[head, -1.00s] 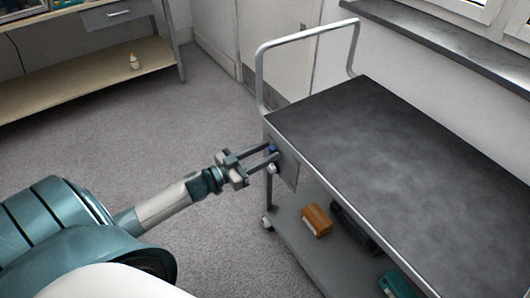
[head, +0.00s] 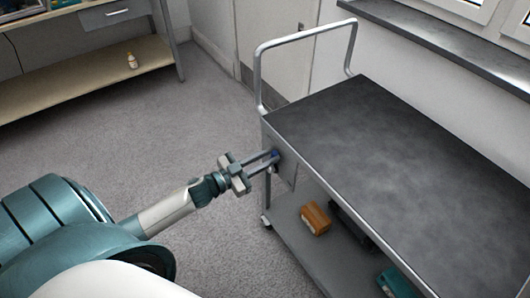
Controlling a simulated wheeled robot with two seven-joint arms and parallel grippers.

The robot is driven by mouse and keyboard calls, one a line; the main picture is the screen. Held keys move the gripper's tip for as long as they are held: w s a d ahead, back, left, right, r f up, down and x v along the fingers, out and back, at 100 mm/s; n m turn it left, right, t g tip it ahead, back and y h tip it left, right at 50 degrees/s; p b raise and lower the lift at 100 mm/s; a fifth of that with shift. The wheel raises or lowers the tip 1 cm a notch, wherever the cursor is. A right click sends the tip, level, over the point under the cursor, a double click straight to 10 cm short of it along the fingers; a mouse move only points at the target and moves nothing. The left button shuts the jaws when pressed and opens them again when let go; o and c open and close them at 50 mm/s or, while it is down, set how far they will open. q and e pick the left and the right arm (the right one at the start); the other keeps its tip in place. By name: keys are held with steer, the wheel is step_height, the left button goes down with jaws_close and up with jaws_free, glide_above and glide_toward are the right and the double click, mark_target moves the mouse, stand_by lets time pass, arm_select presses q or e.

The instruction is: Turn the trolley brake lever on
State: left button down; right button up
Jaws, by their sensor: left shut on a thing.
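The trolley (head: 375,133) has a dark grey top, a raised tube handle at its far end and a lower shelf. My right gripper is not in view.
On the lower shelf (head: 291,224) lie an orange-brown box (head: 315,219), a dark case (head: 352,226) and a teal box (head: 396,283). A workbench (head: 88,78) with a small bottle (head: 132,61) stands at the back left. The carpet between is clear.

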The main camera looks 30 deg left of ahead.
arm_select(q)
steer(key=shift+s+d+f+m, duration=0.15)
steer(key=shift+s+d+m, duration=0.1)
steer(key=shift+d+m, duration=0.55)
steer(key=shift+s+d+f+m, duration=0.15)
steer(key=shift+d+f+m, duration=0.1)
steer(key=shift+m, duration=0.35)
steer(key=shift+s+d+f+m, duration=0.25)
steer(key=shift+d+f+m, duration=0.15)
steer(key=shift+d+m, duration=0.3)
steer(key=shift+s+d+f+m, duration=0.2)
steer(key=shift+f+m, duration=0.1)
steer(key=shift+m, duration=0.3)
steer(key=shift+d+f+m, duration=0.25)
steer(key=shift+m, duration=0.15)
steer(key=shift+s+d+f+m+b, duration=0.25)
steer(key=shift+d+f+m, duration=0.2)
steer(key=shift+m, duration=0.35)
steer(key=shift+s+d+f+m+b, duration=0.15)
steer(key=shift+d+f+m+b, duration=0.2)
steer(key=shift+f+m, duration=0.4)
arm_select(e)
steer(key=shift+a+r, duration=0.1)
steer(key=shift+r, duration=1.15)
arm_select(q)
steer(key=shift+r+m, duration=0.15)
steer(key=shift+m, duration=0.1)
